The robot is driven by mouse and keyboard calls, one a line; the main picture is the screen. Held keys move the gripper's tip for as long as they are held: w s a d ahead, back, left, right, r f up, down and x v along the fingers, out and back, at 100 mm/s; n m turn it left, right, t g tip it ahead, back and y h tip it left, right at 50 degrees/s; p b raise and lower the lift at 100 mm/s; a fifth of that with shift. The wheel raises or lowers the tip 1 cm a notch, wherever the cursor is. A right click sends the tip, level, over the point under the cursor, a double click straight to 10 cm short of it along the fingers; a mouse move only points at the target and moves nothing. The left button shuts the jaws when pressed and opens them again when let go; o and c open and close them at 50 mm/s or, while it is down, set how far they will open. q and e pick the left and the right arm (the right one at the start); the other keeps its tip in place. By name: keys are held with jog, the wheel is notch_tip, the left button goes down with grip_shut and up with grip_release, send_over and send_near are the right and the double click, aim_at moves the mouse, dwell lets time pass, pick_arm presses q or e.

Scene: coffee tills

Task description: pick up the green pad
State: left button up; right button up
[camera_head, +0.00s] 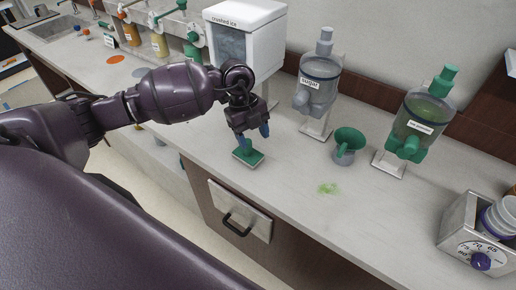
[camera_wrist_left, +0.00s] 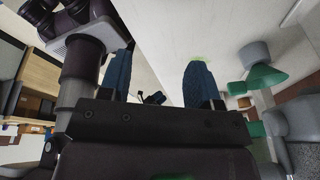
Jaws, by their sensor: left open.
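The green pad (camera_head: 249,158) lies on the counter near its front edge, below my left gripper. My left gripper (camera_head: 253,137) points down over the pad with its blue fingers apart. The fingers hide part of the pad's far side, and I cannot tell whether they touch it. In the left wrist view both blue fingers of the left gripper (camera_wrist_left: 160,78) are spread with nothing held between them. I cannot make out the pad there. My right gripper is not in view.
A green powder spill (camera_head: 328,188) lies on the counter to the right. A green funnel (camera_head: 349,140), the sugar dispenser (camera_head: 320,68), a green-lidded dispenser (camera_head: 425,112) and the crushed ice machine (camera_head: 262,30) stand behind. A metal cup box (camera_head: 462,222) is at right.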

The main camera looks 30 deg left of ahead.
aim_at(248, 144)
pick_arm(q)
jog(key=w+a+y, duration=0.1)
jog(key=w+a+r+n+y, duration=0.1)
jog(key=a, duration=0.1)
jog(key=w+a+r+y, duration=0.1)
jog(key=shift+a+r+t, duration=0.2)
jog(key=shift+a+t, duration=0.1)
jog(key=shift+a, duration=0.05)
notch_tip(248, 144, down, 5)
jog(key=shift+d+f, duration=0.1)
jog(key=shift+f, duration=0.1)
jog(key=shift+d+f+p, duration=0.2)
jog(key=shift+f, duration=1.15)
jog(key=shift+d+f+p, duration=0.2)
jog(key=shift+f, duration=1.1)
jog(key=c, duration=1)
notch_tip(248, 144, up, 20)
jog(key=shift+r+b, duration=0.1)
jog(key=shift+b, duration=0.3)
